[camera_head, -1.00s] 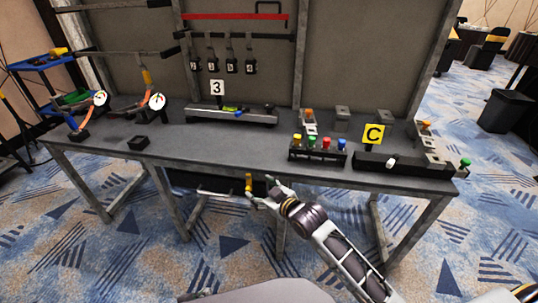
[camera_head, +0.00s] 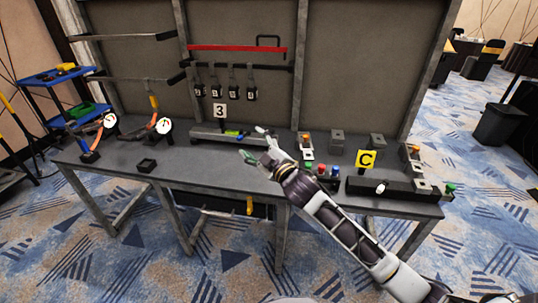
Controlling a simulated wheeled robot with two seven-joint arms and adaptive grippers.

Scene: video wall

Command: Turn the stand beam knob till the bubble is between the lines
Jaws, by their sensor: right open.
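The beam (camera_head: 205,136) with the number 3 plate (camera_head: 219,110) lies on the table left of centre, with a small yellow-green level (camera_head: 233,133) on it. The bubble and its lines are too small to read. My right gripper (camera_head: 254,143) is open and empty over the tabletop, at the beam's right end in the picture. It hides that end and any knob there. I cannot tell whether it touches the beam. My left gripper is not in view.
Coloured knobs (camera_head: 321,169) stand behind my right arm. Two round dials (camera_head: 164,126) and a small black box (camera_head: 147,165) are at the left. Tools hang behind.

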